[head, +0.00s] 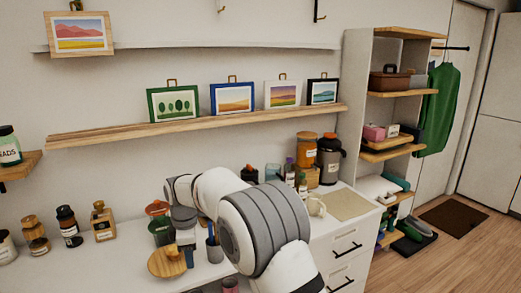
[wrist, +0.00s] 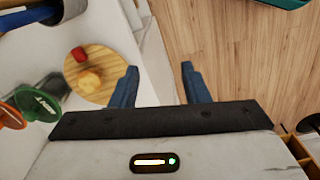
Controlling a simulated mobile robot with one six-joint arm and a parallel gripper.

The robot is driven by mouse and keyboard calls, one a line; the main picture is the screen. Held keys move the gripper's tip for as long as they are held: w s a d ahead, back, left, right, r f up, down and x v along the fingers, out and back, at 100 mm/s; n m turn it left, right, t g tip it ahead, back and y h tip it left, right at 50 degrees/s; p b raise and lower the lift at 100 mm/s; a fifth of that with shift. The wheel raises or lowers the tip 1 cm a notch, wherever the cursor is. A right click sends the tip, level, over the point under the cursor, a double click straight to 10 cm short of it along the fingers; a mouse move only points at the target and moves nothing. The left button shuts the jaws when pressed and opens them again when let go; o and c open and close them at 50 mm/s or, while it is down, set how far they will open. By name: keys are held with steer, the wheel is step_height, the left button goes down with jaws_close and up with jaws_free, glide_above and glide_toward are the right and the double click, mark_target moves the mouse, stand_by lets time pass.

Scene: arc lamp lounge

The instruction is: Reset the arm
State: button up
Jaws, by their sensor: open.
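My arm reaches over the white counter in the head view, bent down at its far end. My gripper (wrist: 158,86) shows in the wrist view with its two blue fingers wide apart and nothing between them. Wooden floor and the counter's edge show beyond the fingers. In the head view the gripper (head: 186,240) is small and partly hidden, close to a round wooden board (head: 160,266). In the wrist view the board (wrist: 112,61) lies left of the fingers, with a small red thing (wrist: 79,54) and a yellowish thing (wrist: 90,81) on it.
Jars and bottles (head: 68,226) stand on the counter's left. A dark pen cup (head: 214,250) stands beside my arm. An orange-lidded jar (head: 306,150) and a dark flask (head: 329,158) stand behind right. A picture ledge (head: 200,124) runs above. Floor at right is mostly open.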

steer(key=s+d+r+m, duration=0.3)
steer(key=d, duration=0.4)
steer(key=s+d+r+m+t, duration=0.1)
steer(key=s+d+r+m, duration=0.2)
steer(key=d, duration=0.4)
steer(key=s+d+r+m, duration=0.2)
steer(key=d+r+m, duration=0.15)
steer(key=d, duration=0.35)
steer(key=s+d+f+m, duration=0.1)
steer(key=s+d+m, duration=0.4)
steer(key=s+d, duration=0.2)
steer(key=s+d+f+m+t, duration=0.1)
steer(key=s+d+m, duration=0.5)
steer(key=s, duration=0.6)
steer(key=shift+d+f+t, duration=0.3)
steer(key=shift+d, duration=0.35)
